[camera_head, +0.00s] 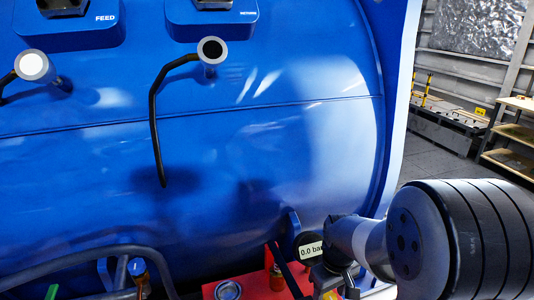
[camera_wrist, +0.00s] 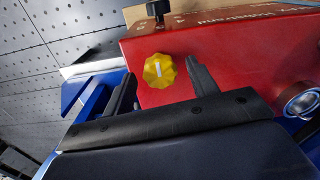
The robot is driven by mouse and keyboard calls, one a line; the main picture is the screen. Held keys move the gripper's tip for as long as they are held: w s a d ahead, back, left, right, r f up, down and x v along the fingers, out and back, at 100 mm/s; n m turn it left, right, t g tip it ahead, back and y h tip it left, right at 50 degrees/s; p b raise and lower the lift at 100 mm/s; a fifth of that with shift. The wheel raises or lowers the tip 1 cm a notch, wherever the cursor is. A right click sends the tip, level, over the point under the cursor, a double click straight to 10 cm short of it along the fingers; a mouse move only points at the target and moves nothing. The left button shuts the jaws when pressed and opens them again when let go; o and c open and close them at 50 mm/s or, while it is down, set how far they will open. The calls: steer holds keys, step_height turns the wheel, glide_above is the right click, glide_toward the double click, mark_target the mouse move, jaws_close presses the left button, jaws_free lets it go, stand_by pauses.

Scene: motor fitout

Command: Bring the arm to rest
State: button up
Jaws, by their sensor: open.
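My gripper (camera_wrist: 160,72) is open in the wrist view, with its two dark fingers apart and nothing held between them. A yellow knob (camera_wrist: 159,70) with a white mark shows between the fingers, on the face of a red box (camera_wrist: 245,55). I cannot tell whether the fingers touch the box. In the head view my arm comes in from the lower right, and its end is low beside the red box (camera_head: 262,291). The fingertips are hard to make out there.
A big blue tank (camera_head: 270,130) fills the left and middle. A black hose hangs from its right-hand nozzle (camera_head: 212,50). A round gauge (camera_head: 311,250) reads 0.0 bar near my wrist. Shelves (camera_head: 515,130) stand at the far right, with open floor before them.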

steer(key=n, duration=0.5)
steer(key=shift+n, duration=0.4)
steer(key=n, duration=0.5)
steer(key=shift+b, duration=0.3)
steer(key=n, duration=0.6)
steer(key=n+b, duration=0.1)
steer(key=n, duration=0.3)
steer(key=shift+n, duration=0.4)
